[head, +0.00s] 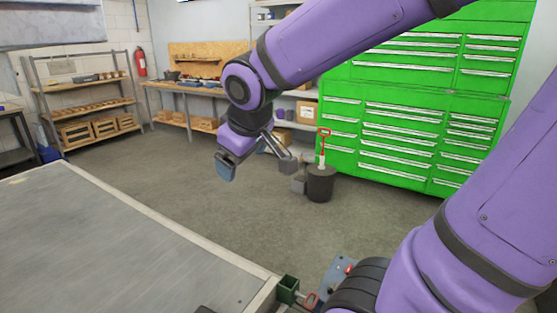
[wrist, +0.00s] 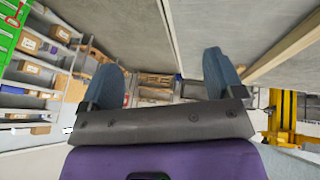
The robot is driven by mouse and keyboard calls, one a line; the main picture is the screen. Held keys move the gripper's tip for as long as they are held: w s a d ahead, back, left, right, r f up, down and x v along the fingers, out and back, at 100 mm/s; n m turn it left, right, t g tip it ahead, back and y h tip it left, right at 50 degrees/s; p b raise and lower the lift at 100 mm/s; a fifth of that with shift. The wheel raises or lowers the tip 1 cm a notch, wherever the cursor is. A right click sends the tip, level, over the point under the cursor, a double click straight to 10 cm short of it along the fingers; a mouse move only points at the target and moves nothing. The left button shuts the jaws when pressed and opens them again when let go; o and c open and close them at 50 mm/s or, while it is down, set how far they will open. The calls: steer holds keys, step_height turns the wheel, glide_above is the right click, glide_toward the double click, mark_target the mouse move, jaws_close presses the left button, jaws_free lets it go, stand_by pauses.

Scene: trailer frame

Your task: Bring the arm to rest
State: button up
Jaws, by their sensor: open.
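My purple arm reaches across the upper middle of the head view, bent so that my gripper (head: 255,165) hangs in the air. It is above and beyond the far edge of the grey flat table or trailer bed (head: 110,235). In the wrist view my gripper (wrist: 165,80) shows two blue-grey fingers spread wide apart. Nothing is between them. The gripper touches nothing that I can see.
A green drawer cabinet (head: 415,125) stands behind at the right. A dark bucket-like thing (head: 320,184) with a red handle is on the floor. Shelves (head: 90,100) and a workbench (head: 190,88) line the back. A green square socket (head: 288,287) sits at the bed's near corner. Open floor lies between.

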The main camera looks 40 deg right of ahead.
steer(key=s+a+r+m+y, duration=0.1)
steer(key=s+r+m, duration=0.2)
steer(key=s, duration=0.8)
steer(key=shift+s+r+y, duration=0.15)
steer(key=shift+s+y, duration=0.1)
steer(key=shift+y, duration=0.05)
steer(key=shift+o, duration=0.2)
